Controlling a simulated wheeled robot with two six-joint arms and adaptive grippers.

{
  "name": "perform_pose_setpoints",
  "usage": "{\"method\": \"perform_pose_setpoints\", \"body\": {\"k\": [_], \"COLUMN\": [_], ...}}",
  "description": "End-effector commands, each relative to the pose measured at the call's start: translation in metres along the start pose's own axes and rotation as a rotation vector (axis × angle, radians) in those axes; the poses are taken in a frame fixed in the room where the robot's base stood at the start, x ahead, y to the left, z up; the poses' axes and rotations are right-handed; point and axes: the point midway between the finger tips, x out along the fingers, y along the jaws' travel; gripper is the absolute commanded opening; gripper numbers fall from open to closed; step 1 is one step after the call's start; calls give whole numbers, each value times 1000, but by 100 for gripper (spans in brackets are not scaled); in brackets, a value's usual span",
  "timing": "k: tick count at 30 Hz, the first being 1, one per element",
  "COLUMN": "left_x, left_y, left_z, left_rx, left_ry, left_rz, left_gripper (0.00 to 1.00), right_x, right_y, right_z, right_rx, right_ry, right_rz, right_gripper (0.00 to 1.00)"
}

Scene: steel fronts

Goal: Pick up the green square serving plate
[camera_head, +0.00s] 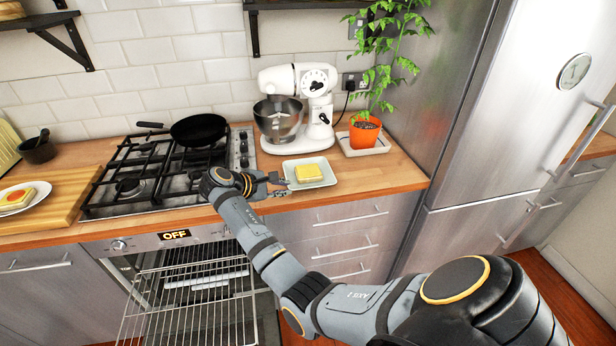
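A small pale, slightly greenish square plate (327,178) lies on the wooden counter in front of the stand mixer. A yellow square piece of food (309,173) sits on it. My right gripper (284,184) is at the left edge of the plate, above the counter's front edge, with its fingers pointing right toward the rim. The fingers are small and dark here, and I cannot tell whether they touch or grip the rim. My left gripper is not in view.
A gas hob (135,185) with a black pan (199,129) is to the left. The white mixer (300,105) and an orange potted plant (365,133) stand behind the plate. The oven below is open with its rack (190,310) out. Counter (390,172) right of the plate is clear.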

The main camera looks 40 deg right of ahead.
Motion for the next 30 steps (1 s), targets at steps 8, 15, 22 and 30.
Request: {"method": "perform_pose_setpoints", "body": {"k": [8,15,22,30], "left_x": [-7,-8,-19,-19], "left_y": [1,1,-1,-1], "left_z": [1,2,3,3], "left_rx": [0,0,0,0], "left_ry": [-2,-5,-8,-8], "left_rz": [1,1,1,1], "left_gripper": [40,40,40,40], "right_x": [44,55,92,105], "right_y": [1,0,3,2], "right_z": [1,0,1,-1], "right_rx": [-1,1,0,2], "right_ry": [-2,1,-2,2], "right_rz": [1,0,-1,-1], "right_gripper": [15,15,15,15]}}
